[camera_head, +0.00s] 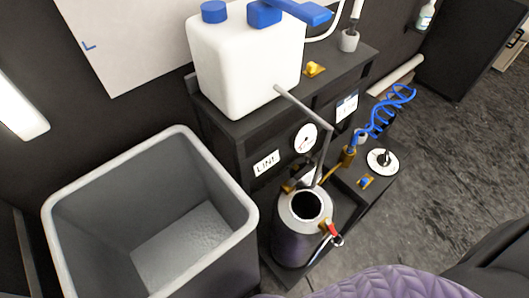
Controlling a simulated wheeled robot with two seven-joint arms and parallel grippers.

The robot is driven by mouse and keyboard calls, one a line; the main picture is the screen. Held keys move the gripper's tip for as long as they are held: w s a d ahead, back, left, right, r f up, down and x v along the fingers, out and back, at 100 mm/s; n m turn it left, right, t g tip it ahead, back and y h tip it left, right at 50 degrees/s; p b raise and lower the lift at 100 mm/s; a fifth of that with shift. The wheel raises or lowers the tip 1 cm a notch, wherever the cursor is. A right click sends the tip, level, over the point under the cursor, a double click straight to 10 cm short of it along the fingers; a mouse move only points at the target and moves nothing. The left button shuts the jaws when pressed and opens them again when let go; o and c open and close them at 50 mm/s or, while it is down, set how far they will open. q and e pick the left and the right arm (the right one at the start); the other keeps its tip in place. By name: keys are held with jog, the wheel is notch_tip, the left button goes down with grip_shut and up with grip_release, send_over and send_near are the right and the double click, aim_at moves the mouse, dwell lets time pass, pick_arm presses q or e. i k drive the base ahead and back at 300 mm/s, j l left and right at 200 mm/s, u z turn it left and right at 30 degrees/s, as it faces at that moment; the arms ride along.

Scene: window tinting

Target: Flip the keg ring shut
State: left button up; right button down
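The keg (290,242) is a dark, rounded vessel standing upright on a low black shelf of the cart. Its top has a pale metallic ring (285,207) around a dark round opening. A bent grey bar (326,150) rises behind the opening, with its upper arm slanting up to the left. I cannot tell whether this bar is part of a hinged ring. A small fitting with a red part (333,230) sits at the keg's right front side. Neither of my grippers is in view.
A large grey open bin (62,235) stands left of the keg. The black cart (225,125) carries a white jug (232,65) with blue caps, a gauge (305,138) and a coiled blue hose (385,110). Dark floor lies open right.

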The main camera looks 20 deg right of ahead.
aim_at(327, 223)
jog(key=k+l, duration=0.25)
jog(key=l, duration=0.85)
jog(key=k+l+u, duration=0.1)
jog(key=l, duration=0.35)
jog(key=k+l, duration=0.15)
jog(key=l, duration=0.35)
